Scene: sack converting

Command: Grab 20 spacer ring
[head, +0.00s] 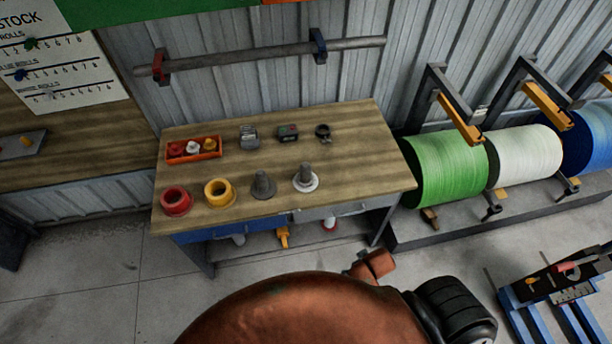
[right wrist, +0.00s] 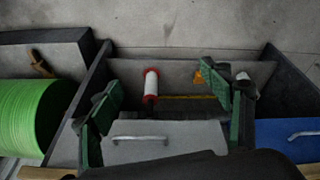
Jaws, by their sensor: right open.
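On the wooden bench in the head view, a red ring-shaped piece (head: 175,201) and a yellow ring-shaped piece (head: 218,192) stand near the front edge. Right of them are a dark grey flanged post (head: 263,185) and a grey post on a white round base (head: 305,180). A small dark ring-like piece (head: 322,132) stands at the back right. I cannot read a 20 on any of them. My right gripper (right wrist: 162,88) is open and empty in the right wrist view, in front of the bench's drawers. My left gripper is out of view.
An orange tray (head: 193,157) and small grey devices (head: 250,138) occupy the bench back. Green (head: 445,170), white and blue rolls stand right. A grey drawer (right wrist: 165,142) and a red-ended white roll (right wrist: 151,87) show in the wrist view. Bare floor lies front left.

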